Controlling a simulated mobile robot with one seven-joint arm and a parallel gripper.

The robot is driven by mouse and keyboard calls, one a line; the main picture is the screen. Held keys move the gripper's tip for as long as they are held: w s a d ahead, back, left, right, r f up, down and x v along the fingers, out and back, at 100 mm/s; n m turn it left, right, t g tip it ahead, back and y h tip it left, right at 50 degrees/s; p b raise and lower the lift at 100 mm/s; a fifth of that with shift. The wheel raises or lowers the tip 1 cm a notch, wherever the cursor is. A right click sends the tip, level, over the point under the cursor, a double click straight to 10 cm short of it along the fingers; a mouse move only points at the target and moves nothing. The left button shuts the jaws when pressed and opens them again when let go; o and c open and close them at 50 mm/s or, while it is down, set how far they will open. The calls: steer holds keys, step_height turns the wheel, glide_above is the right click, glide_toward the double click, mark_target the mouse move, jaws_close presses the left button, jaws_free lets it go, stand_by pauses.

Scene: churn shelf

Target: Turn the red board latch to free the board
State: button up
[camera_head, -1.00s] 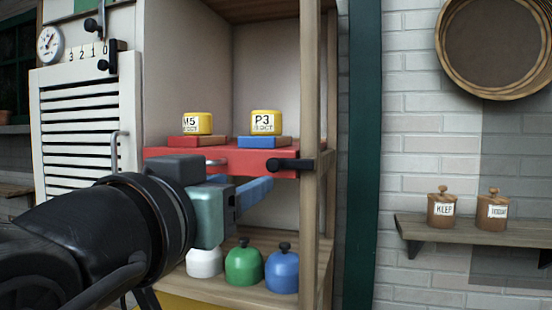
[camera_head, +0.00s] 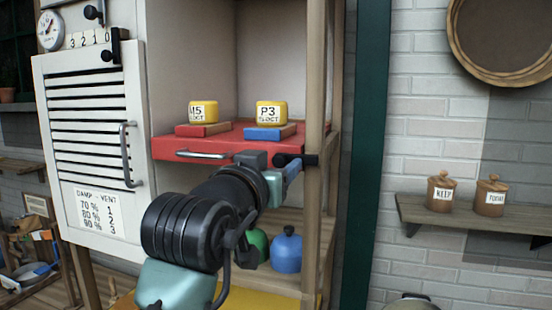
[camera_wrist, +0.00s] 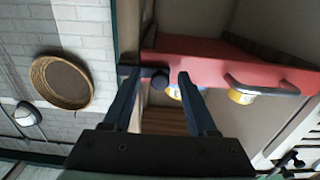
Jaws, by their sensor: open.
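The red board (camera_head: 225,140) sits level in the shelf bay, with a silver handle (camera_head: 200,155) on its front. The black latch (camera_head: 310,160) lies across the board's right front end and the wooden post, roughly horizontal. My gripper (camera_head: 291,172) is in front of the latch, and its fingers partly cover it in the head view. In the wrist view my gripper (camera_wrist: 155,78) is open, and the latch's round black knob (camera_wrist: 159,80) shows between the fingertips. I cannot tell whether a finger touches the latch. The red board (camera_wrist: 215,65) fills the area beyond.
Yellow tubs labelled M5 (camera_head: 203,112) and P3 (camera_head: 271,113) stand on a red and a blue block on the board. Green (camera_head: 257,245) and blue (camera_head: 286,252) domed weights stand below. The wooden post (camera_head: 315,90) borders the bay. A louvred door (camera_head: 90,150) is left.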

mark_target(283, 145)
jaws_close()
steer(key=shift+r+m, duration=0.1)
steer(key=shift+m, duration=0.2)
stand_by(0.3)
steer(key=m+b, duration=0.1)
steer(key=r+m+b, duration=0.1)
steer(key=m, duration=0.1)
steer(key=shift+d+r+m, duration=0.1)
steer(key=shift+r+m, duration=0.15)
steer(key=shift+m, duration=0.05)
steer(key=m, duration=0.1)
steer(key=r+m+b, duration=0.1)
steer(key=m, duration=0.2)
steer(key=shift+s+d+r+m, duration=0.2)
steer(key=shift+d+r+m, duration=0.1)
steer(key=shift+d+r, duration=0.1)
steer(key=shift+s+d+r+m+b, duration=0.15)
steer(key=shift+d+r+m+b, duration=0.25)
steer(key=shift+m, duration=1.1)
steer(key=shift+s+d+r+m+b, duration=0.2)
steer(key=shift+d+m, duration=0.45)
steer(key=shift+m, duration=0.85)
steer(key=shift+s+d+r+m+b, duration=0.15)
steer(key=shift+d+r+m+b, duration=0.25)
steer(key=shift+m, duration=1.1)
steer(key=shift+d+f, duration=0.15)
